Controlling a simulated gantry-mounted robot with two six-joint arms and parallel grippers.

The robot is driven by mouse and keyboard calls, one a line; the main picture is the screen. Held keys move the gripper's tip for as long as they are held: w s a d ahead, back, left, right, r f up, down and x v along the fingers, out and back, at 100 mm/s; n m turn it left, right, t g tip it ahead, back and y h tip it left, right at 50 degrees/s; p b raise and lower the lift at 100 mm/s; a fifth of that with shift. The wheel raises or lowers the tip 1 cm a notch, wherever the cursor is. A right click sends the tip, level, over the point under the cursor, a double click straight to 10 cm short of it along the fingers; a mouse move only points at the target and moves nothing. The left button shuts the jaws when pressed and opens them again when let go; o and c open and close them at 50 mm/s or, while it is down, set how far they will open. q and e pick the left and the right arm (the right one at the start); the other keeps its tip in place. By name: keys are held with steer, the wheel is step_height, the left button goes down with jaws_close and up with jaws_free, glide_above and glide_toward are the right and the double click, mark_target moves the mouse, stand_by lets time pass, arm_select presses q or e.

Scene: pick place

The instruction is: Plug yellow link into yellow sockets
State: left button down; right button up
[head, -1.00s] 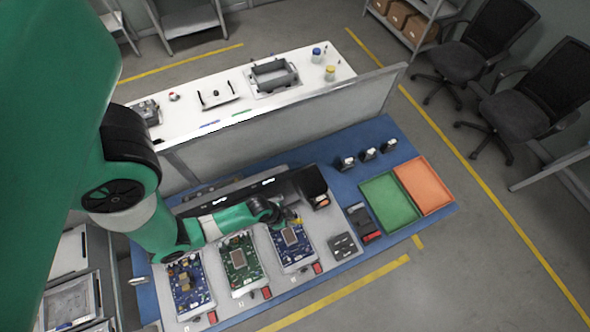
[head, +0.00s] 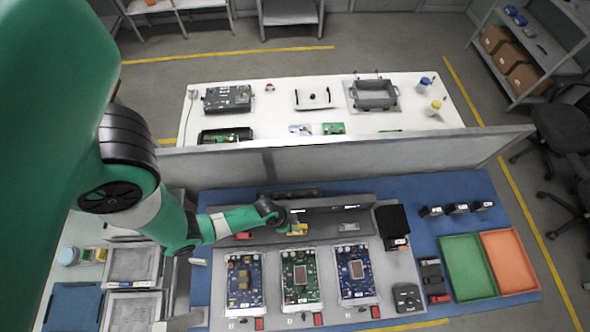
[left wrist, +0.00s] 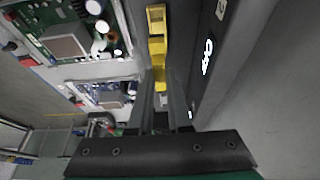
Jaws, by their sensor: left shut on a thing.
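A yellow link (head: 299,229) is held by my left gripper (head: 285,220), behind the far edge of the green middle board (head: 300,296). In the left wrist view the yellow link (left wrist: 157,48) extends from between the two fingers (left wrist: 160,100), which are shut on it. It appears above the surface, beside a dark rail. A blue board (head: 234,298) lies left of the middle board and another blue board (head: 358,289) lies right of it. The yellow sockets cannot be made out clearly. My right gripper is not in view.
A dark upright block (head: 393,222) stands at the right end of the dark rail (head: 340,218). Green (head: 468,265) and orange (head: 509,260) trays lie on the right of the blue table. A grey partition (head: 350,160) rises behind the work area.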

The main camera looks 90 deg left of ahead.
arm_select(q)
step_height(320, 180, down, 4)
steer(key=b, duration=0.4)
steer(key=shift+f, duration=0.1)
steer(key=shift+f+b, duration=0.3)
steer(key=shift+f, duration=0.1)
steer(key=shift+f+b, duration=0.7)
steer(key=shift+f, duration=0.2)
stand_by(1.7)
steer(key=shift+c, duration=0.6)
jaws_free()
steer(key=shift+r, duration=0.2)
steer(key=shift+r+p, duration=3.4)
steer(key=shift+p, duration=0.15)
